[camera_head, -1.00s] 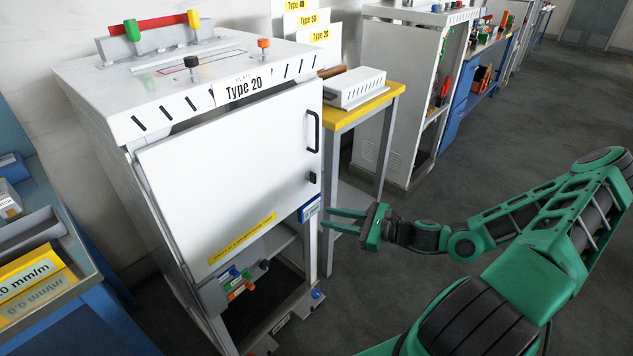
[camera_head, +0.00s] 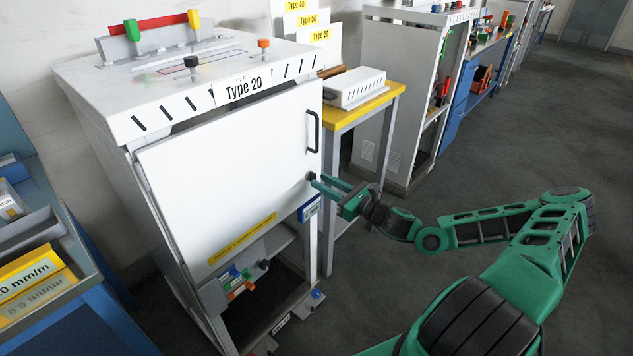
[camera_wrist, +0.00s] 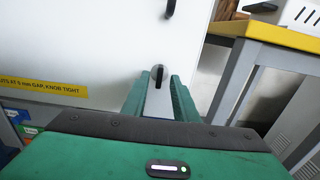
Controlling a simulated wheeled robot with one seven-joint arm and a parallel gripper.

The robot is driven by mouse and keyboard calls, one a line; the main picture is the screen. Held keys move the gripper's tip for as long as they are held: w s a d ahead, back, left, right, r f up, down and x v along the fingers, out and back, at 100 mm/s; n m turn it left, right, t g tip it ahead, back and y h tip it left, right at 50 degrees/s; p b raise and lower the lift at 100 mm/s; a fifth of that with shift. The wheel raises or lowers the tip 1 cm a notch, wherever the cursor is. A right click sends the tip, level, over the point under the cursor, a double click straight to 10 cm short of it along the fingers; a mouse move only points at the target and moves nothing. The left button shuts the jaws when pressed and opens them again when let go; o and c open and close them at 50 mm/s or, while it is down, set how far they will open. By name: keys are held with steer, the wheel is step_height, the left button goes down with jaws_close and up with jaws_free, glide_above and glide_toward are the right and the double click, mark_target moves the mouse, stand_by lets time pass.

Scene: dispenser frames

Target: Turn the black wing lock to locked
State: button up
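The black wing lock (camera_head: 312,178) sits on the right edge of the white door (camera_head: 225,165), below the black door handle (camera_head: 313,131). In the wrist view the wing lock (camera_wrist: 159,76) is a dark upright wing on a round base. My gripper (camera_head: 318,184) is at the lock in the head view. In the wrist view my gripper (camera_wrist: 159,84) is open, with one green finger on each side of the lock. I cannot tell whether the fingers touch it.
A yellow-topped table (camera_head: 365,104) with a white vented box (camera_head: 355,88) stands right of the cabinet. A blue label (camera_head: 309,209) hangs just below the lock. Coloured knobs (camera_head: 236,284) show under the door.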

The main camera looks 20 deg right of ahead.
steer(key=shift+x, duration=1.3)
steer(key=shift+c, duration=0.4)
jaws_close()
steer(key=shift+n, duration=0.4)
steer(key=n, duration=1.7)
steer(key=shift+s+a+f, duration=0.1)
steer(key=shift+a+f, duration=0.1)
steer(key=shift+f, duration=0.05)
